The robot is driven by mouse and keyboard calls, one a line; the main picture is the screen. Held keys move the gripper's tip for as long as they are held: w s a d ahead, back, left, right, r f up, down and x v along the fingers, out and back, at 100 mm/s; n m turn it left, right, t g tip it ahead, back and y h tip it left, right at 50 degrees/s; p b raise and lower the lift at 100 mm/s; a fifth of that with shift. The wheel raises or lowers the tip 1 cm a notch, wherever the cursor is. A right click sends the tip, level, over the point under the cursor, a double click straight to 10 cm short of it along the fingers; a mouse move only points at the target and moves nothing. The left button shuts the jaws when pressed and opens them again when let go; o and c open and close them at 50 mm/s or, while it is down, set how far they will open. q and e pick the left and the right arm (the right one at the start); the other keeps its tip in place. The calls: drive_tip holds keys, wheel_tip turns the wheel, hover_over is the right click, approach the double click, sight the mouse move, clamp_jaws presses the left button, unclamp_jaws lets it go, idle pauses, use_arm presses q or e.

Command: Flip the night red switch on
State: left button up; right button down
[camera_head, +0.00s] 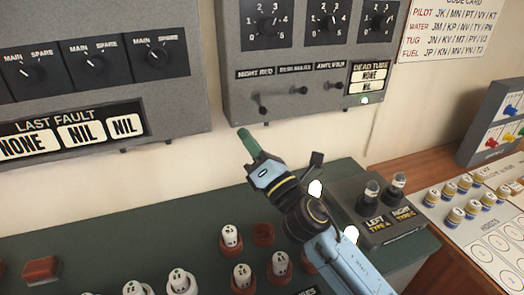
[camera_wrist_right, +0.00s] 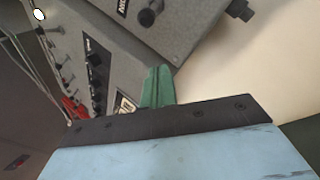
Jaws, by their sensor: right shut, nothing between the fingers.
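The NIGHT RED switch (camera_head: 262,108) is a small dark lever under its label on the lower left of the grey wall panel (camera_head: 236,100). Its tip appears to point down. My right gripper (camera_head: 243,134) has green fingers, shut and empty. In the right wrist view the green fingers (camera_wrist_right: 158,88) are together below the panel's edge. A dark knob (camera_wrist_right: 149,16) beside a partly cut-off label there is probably this switch. My left gripper is not in view.
Two other levers (camera_head: 301,90) sit right of the switch, near the DEAD TUBE plate (camera_head: 368,66). A second grey panel (camera_head: 180,110) hangs at the left. Below is a green console with white-topped pieces (camera_head: 231,236) and a LEFT/RIGHT lever box (camera_head: 385,232).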

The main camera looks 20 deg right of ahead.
sight(259, 103)
drive_tip(key=shift+x, duration=1.15)
drive_tip(key=shift+w+d+r+p, duration=0.15)
drive_tip(key=shift+d+r+p, duration=0.05)
drive_tip(key=shift+r+p, duration=0.2)
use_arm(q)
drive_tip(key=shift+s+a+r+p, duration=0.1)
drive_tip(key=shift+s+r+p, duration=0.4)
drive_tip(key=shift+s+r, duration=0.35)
use_arm(e)
drive_tip(key=shift+s+d+r, duration=0.2)
drive_tip(key=shift+d, duration=0.25)
drive_tip(key=shift+s+d+r, duration=0.2)
drive_tip(key=shift+s+d, duration=0.05)
drive_tip(key=shift+d, duration=0.25)
drive_tip(key=shift+s+d+r, duration=0.2)
drive_tip(key=shift+d, duration=0.25)
use_arm(q)
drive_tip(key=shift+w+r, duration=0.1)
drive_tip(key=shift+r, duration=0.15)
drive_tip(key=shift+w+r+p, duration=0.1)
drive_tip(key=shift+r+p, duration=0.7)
drive_tip(key=shift+p, duration=0.15)
use_arm(e)
drive_tip(key=shift+s+r, duration=0.1)
drive_tip(key=shift+r, duration=0.1)
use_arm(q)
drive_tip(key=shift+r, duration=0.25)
use_arm(e)
drive_tip(key=shift+g, duration=0.3)
